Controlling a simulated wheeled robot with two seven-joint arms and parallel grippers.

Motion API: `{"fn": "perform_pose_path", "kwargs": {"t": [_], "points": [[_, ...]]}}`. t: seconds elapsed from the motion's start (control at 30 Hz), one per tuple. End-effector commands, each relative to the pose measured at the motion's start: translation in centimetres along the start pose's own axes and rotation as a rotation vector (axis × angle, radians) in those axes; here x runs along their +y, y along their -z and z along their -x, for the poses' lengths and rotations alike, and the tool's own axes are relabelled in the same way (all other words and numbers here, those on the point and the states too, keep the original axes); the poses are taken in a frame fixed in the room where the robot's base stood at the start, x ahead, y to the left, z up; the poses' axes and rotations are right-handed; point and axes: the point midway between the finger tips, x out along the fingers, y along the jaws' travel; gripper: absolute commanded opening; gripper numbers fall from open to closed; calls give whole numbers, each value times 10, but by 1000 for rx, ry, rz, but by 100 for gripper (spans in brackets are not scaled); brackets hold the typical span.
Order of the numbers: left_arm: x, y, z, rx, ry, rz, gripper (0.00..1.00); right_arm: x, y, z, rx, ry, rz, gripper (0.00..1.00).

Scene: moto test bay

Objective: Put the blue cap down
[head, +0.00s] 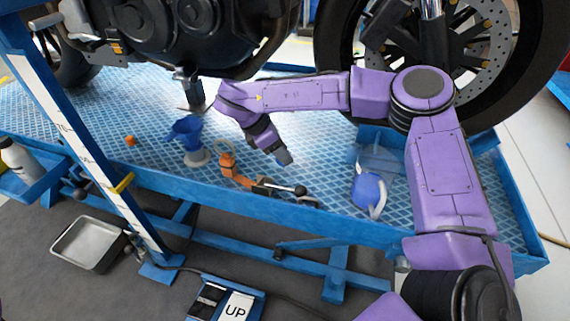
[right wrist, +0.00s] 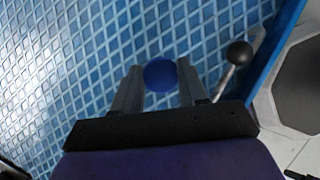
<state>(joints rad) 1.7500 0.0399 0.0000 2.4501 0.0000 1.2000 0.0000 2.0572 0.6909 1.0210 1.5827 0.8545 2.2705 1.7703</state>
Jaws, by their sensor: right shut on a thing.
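My right gripper (head: 283,157) points down over the blue patterned lift deck (head: 325,140). In the right wrist view its two fingers (right wrist: 158,88) are closed on the round blue cap (right wrist: 160,74), which sits between the fingertips. The cap is hidden or too small to make out in the head view. The wrist view shows deck plate beyond the cap; I cannot tell how high the cap is above it. My left gripper is not in view.
A blue funnel (head: 187,128), an orange part (head: 231,168) and a ball-knobbed lever (head: 299,190) are left of and below my gripper. A blue and white container (head: 367,193) lies right, near a blue tray (head: 381,157). The motorcycle wheel (head: 482,60) stands behind. An orange piece (head: 130,140) lies left.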

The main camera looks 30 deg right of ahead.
Motion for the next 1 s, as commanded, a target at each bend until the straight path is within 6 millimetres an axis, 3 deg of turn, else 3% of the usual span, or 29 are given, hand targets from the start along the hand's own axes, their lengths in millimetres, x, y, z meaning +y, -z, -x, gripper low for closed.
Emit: {"fn": "perform_pose_path", "kwargs": {"t": [0.17,0.3,0.53,0.57,0.63,1.0], "points": [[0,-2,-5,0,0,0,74,3,-2,-20,0,0,0,0],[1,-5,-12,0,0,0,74,3,12,-43,0,1,3,0],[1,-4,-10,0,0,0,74,4,12,-44,1,-2,1,0],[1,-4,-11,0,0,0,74,4,12,-44,1,-2,1,46],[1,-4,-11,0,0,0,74,4,12,-44,1,-2,1,68],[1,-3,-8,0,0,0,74,4,12,-34,1,-4,1,68]]}}
